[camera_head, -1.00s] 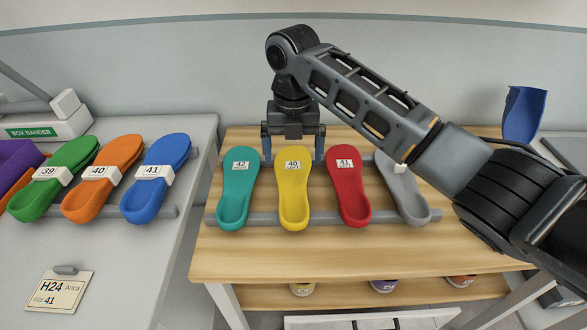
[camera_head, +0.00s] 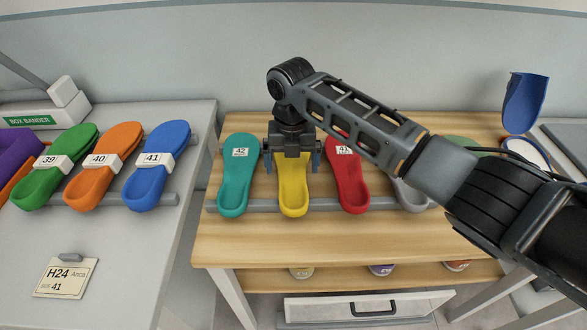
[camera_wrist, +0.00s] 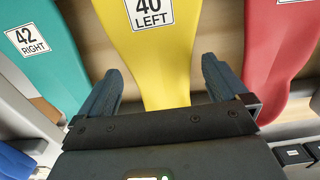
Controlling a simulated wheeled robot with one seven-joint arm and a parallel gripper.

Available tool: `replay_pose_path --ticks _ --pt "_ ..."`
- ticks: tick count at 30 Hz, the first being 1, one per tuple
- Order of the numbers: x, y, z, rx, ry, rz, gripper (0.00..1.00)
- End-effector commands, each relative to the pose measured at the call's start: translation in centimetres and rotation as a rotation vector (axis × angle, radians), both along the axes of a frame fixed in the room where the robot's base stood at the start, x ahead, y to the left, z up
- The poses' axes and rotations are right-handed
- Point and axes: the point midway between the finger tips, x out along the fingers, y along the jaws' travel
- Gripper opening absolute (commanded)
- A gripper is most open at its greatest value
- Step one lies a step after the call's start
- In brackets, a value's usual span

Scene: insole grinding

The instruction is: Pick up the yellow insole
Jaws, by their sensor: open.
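The yellow insole (camera_head: 293,193) lies on the wooden table between the teal and red insoles, tilted on a grey bar. In the wrist view the yellow insole (camera_wrist: 158,62) carries a label reading "40 LEFT". My gripper (camera_head: 292,165) is over its middle, and its body hides the upper part in the head view. In the wrist view my gripper (camera_wrist: 160,88) is open, one finger on each side of the insole with gaps beside it. I cannot tell how far the fingertips reach down.
The teal insole (camera_head: 237,185) is close on the left and the red insole (camera_head: 349,180) close on the right. A grey insole (camera_head: 413,195) lies farther right, partly behind my arm. The grey bar (camera_head: 265,205) runs under them. The table's front strip (camera_head: 300,245) is clear.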

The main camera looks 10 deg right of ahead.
Motion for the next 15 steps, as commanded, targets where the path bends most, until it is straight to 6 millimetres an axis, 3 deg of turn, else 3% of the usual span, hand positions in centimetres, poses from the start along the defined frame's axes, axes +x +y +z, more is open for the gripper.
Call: replay_pose_path --ticks 2,15 --pt "-0.01 0.01 0.01 0.0 0.0 0.0 0.97" --pt "-0.01 0.0 0.03 0.0 0.0 0.0 0.55"
